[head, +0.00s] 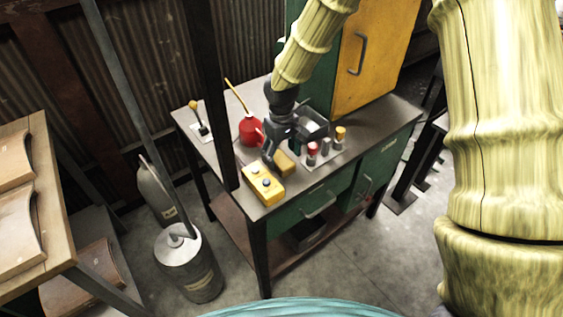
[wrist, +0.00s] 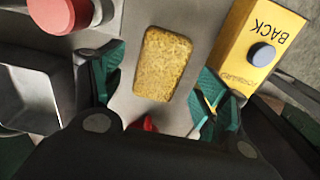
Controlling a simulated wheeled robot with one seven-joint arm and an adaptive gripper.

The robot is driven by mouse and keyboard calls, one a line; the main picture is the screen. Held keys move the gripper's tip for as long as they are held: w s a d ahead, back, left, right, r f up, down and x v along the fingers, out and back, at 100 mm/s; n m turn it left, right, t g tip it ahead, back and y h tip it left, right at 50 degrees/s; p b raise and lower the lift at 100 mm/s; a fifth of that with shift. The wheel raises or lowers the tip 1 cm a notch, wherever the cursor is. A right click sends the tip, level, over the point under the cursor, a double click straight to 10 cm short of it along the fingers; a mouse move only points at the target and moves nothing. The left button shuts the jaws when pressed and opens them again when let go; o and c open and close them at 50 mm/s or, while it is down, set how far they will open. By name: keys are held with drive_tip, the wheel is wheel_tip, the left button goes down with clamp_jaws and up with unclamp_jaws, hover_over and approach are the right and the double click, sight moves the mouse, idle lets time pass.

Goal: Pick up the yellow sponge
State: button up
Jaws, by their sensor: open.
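The yellow sponge (wrist: 163,65) lies flat on the grey metal table top in the wrist view, between and ahead of my two fingers. It also shows in the head view (head: 284,163), partly beside my gripper (head: 272,155). My gripper (wrist: 167,98) is open, with a teal-padded finger on each side of the sponge's near end. The fingers hold nothing. From these views I cannot tell exactly how high the fingertips are above the table.
A yellow button box (head: 263,186) marked BACK stands close to the right finger in the wrist view (wrist: 262,45). A yellow-knobbed lever (head: 198,117) stands at the table's left.

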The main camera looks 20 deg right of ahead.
sight(282, 159)
drive_tip(key=shift+f, duration=1.2)
drive_tip(key=c, duration=0.9)
drive_tip(key=shift+c, duration=0.2)
drive_tip(key=shift+r+b, duration=0.35)
drive_tip(key=shift+r, duration=4.7)
drive_tip(key=shift+o, duration=0.4)
